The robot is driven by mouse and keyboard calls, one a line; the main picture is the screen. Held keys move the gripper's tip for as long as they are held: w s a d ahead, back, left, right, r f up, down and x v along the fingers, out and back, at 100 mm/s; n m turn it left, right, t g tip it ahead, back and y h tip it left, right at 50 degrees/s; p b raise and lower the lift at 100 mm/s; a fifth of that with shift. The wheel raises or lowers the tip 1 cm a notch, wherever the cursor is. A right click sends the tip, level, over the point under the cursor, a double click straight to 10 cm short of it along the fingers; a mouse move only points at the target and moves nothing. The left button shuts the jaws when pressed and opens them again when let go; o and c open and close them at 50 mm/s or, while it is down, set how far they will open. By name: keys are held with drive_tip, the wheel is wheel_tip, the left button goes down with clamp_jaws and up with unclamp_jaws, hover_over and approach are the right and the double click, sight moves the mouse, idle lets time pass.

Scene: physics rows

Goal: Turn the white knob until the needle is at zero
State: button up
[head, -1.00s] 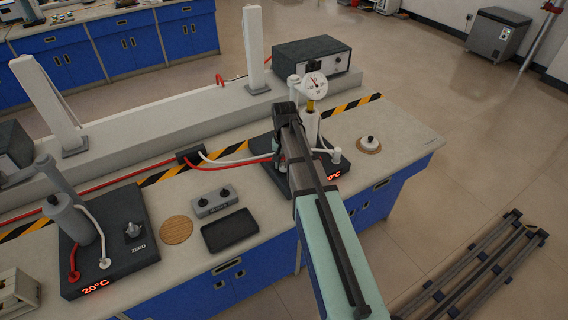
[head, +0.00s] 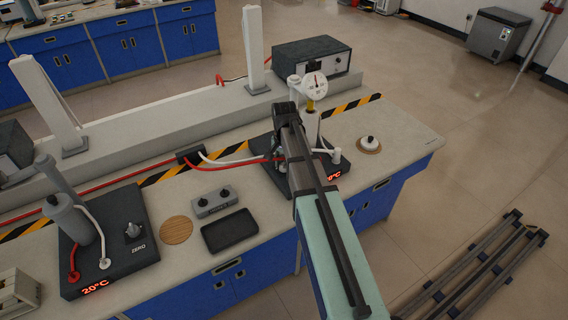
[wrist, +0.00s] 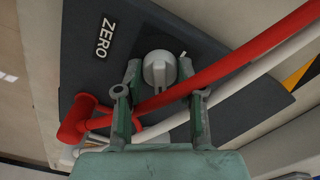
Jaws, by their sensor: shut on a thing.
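The white knob (wrist: 160,70) sits on a dark base plate next to a ZERO label (wrist: 103,41) in the wrist view. My gripper (wrist: 159,76) has a finger on each side of it and is shut on it. In the head view my arm hides this knob and the fingertips. The round white gauge (head: 314,85) stands on the unit behind my gripper. Its thin needle points roughly upward; the scale is too small to read.
A red hose (wrist: 230,68) and a white hose (wrist: 240,86) run close by the fingers. A second dark unit (head: 118,255) with its own knob stands at the left. A dark tray (head: 229,231), cork disc (head: 176,229) and grey two-knob box (head: 214,201) lie between.

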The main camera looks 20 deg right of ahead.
sight(284, 163)
drive_tip(key=o, duration=1.2)
drive_tip(key=shift+f, duration=0.1)
drive_tip(key=shift+c, duration=0.2)
wheel_tip(284, 163, up, 12)
